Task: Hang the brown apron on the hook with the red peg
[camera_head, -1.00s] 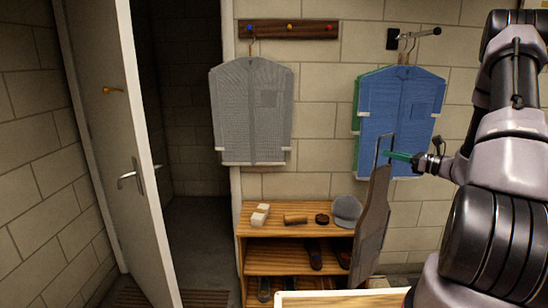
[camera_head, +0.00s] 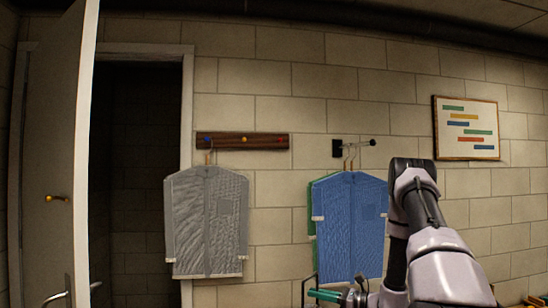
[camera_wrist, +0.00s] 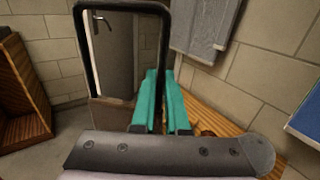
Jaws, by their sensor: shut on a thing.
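The wooden rack (camera_head: 225,141) on the wall in the head view has a blue peg (camera_head: 207,139), a yellow peg (camera_head: 244,140) and a red peg (camera_head: 280,140). The red peg, at the right end, is bare. My gripper (camera_head: 320,294) is at the bottom edge, below and right of the rack, shut on the apron's dark neck loop (camera_head: 303,291). The apron's body is below the head view. In the wrist view the loop (camera_wrist: 122,6) stands around the teal fingers (camera_wrist: 162,80), with some brown cloth (camera_wrist: 108,113) at its lower left.
A grey jacket (camera_head: 207,220) hangs under the blue peg. Blue and green jackets (camera_head: 350,225) hang from a black wall hook (camera_head: 340,148), behind and above my gripper. A door (camera_head: 60,150) stands open at left. The wall between the jackets is clear.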

